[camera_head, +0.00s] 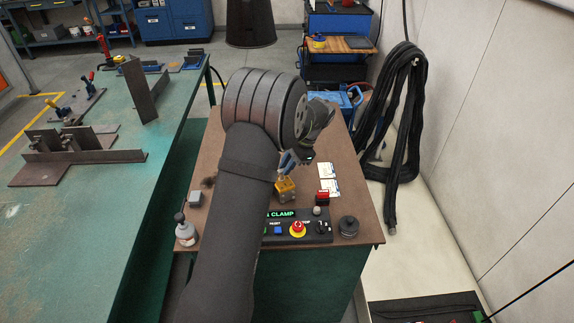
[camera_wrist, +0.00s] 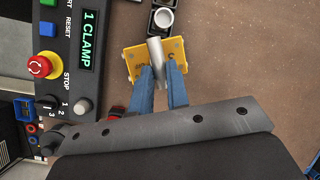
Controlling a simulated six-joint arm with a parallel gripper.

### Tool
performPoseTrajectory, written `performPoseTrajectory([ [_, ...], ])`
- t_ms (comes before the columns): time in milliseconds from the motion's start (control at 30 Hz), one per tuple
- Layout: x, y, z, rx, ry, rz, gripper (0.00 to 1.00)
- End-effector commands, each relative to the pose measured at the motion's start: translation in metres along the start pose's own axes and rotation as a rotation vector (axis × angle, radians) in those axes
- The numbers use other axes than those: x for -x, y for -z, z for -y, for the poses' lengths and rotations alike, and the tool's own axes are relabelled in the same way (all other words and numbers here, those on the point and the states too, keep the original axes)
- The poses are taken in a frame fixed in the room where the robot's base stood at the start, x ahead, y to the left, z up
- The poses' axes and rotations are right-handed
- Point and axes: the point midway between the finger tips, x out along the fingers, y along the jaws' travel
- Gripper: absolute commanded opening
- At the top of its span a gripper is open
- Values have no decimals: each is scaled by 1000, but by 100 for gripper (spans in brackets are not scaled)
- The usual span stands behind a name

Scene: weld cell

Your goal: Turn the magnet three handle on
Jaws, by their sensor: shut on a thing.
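A small yellow block (camera_wrist: 134,66) with a grey metal handle (camera_wrist: 156,48) stands on the brown tabletop beside the control panel. I take it to be the magnet, but I cannot read a number on it. In the wrist view my gripper (camera_wrist: 161,72) has its two blue fingers on either side of the handle, shut on it. In the head view the yellow block (camera_head: 286,191) is just below my gripper (camera_head: 286,165), and the handle is mostly hidden by the fingers.
A control panel (camera_head: 318,231) with a red stop button (camera_head: 298,229) and green "1 CLAMP" display (camera_wrist: 90,40) lies near the block. Close by are a red item (camera_head: 323,195), white cards (camera_head: 328,178), a black round part (camera_head: 348,227) and a bottle (camera_head: 185,233). A green bench (camera_head: 110,220) stands left.

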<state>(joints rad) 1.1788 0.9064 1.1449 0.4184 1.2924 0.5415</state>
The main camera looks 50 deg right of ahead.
Motion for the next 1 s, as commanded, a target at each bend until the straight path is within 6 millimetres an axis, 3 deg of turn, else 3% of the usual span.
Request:
performPoseTrajectory([
  [67,0,0,1,1,2,-1,0],
  [100,0,0,1,1,2,-1,23],
  [200,0,0,1,1,2,-1,37],
  [567,7,0,1,0,2,-2,37],
  [767,42,1,0,0,4,-4,37],
  [1000,102,1,1,0,4,-4,37],
])
